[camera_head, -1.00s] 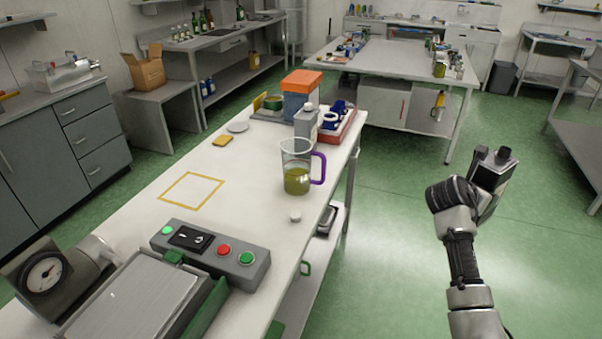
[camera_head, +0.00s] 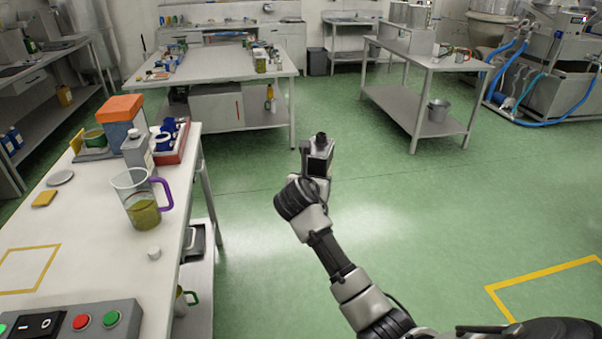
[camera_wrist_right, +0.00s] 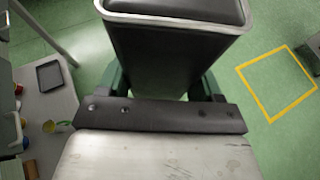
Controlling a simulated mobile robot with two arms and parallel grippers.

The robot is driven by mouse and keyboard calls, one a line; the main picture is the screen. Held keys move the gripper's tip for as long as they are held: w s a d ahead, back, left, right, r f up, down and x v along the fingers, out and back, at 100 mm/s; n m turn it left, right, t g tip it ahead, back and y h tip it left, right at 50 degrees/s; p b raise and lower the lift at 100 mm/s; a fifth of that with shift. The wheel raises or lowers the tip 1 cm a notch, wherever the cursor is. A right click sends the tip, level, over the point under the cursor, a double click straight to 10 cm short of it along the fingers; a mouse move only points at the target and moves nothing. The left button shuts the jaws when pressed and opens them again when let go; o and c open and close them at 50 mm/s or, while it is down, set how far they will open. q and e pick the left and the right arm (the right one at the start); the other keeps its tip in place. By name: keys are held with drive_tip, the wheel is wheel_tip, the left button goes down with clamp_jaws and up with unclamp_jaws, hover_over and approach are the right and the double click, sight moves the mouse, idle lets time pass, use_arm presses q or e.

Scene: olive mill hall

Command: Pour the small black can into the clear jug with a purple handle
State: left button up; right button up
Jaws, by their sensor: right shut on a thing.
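The clear jug (camera_head: 142,205) with a purple handle (camera_head: 164,192) stands upright near the right edge of the white table and has yellow-green liquid in its lower part. My right gripper (camera_head: 316,178) is shut on the small black can (camera_head: 320,150), which is held over the open floor, well to the right of the jug. In the right wrist view the can's dark body (camera_wrist_right: 175,60) fills the upper middle, between the fingers. The jug cannot be made out in that view. My left gripper is in no view.
A white cap (camera_head: 154,253) lies in front of the jug. Behind the jug stand a grey bottle (camera_head: 137,152), an orange-lidded box (camera_head: 119,120) and a red tray (camera_head: 172,148). A control box (camera_head: 85,320) is at the near left. Green floor right of the table is clear.

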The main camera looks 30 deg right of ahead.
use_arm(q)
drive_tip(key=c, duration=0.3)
use_arm(e)
drive_tip(key=s+a+f+n+t+y, duration=0.1)
drive_tip(key=s+a+n+y, duration=0.3)
drive_tip(key=s+a, duration=0.6)
drive_tip(key=s+a+f+n+t+y, duration=0.2)
drive_tip(key=s+a+n+y, duration=0.3)
drive_tip(key=s+a, duration=0.5)
drive_tip(key=s+t+y, duration=0.1)
drive_tip(key=s, duration=0.2)
drive_tip(key=shift+s+a+n+t, duration=0.3)
drive_tip(key=shift+t, duration=0.1)
